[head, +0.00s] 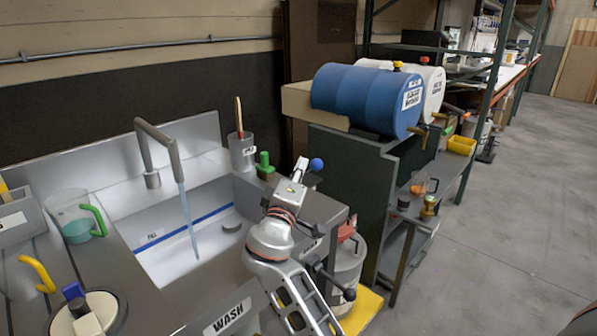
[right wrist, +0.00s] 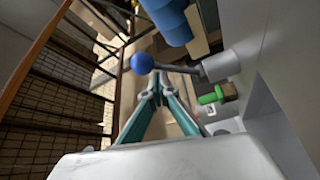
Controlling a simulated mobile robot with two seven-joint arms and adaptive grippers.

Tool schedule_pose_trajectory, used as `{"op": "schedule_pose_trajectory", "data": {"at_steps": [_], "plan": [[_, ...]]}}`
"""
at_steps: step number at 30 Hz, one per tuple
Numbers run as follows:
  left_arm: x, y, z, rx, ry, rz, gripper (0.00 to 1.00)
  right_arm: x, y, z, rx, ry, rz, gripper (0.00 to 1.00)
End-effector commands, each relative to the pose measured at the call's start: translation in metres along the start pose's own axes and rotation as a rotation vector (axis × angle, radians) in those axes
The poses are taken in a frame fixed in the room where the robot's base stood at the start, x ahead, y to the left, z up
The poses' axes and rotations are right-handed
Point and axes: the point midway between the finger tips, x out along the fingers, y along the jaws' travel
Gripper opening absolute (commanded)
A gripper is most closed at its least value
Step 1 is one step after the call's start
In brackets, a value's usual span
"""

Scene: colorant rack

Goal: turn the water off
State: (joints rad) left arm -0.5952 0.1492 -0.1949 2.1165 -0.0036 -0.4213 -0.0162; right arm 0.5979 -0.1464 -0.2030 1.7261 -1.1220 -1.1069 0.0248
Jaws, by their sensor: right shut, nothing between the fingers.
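A grey faucet (head: 158,150) arches over the white sink basin (head: 165,262). A thin stream of water (head: 188,220) runs from its spout into the basin. A blue ball knob (head: 317,164) shows at the sink's right back side. In the right wrist view the blue knob (right wrist: 142,63) sits on the end of a grey rod (right wrist: 180,69) that comes from a grey round mount (right wrist: 220,66). My right gripper (head: 298,168) is shut and empty. Its fingertips (right wrist: 156,76) are right beside the knob; I cannot tell whether they touch it. My left gripper is not in view.
A grey cup (head: 242,153) with a wooden handle and a green object (head: 264,166) stand behind the basin. A clear jug (head: 75,218) with a green handle is at left. A blue drum (head: 362,100) lies on a rack at right.

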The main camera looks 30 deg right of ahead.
Motion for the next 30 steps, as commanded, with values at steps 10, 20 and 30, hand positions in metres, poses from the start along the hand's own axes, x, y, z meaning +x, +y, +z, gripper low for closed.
{"op": "schedule_pose_trajectory", "data": {"at_steps": [10,20,30], "plan": [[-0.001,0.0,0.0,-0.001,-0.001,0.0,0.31,0.01,0.063,-0.024,0.011,0.009,0.005,0.0],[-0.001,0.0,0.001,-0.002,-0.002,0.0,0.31,0.013,0.084,-0.032,0.008,0.012,0.005,0.0],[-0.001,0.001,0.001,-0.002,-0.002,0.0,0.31,0.013,0.084,-0.032,0.009,0.013,0.006,0.0]]}}
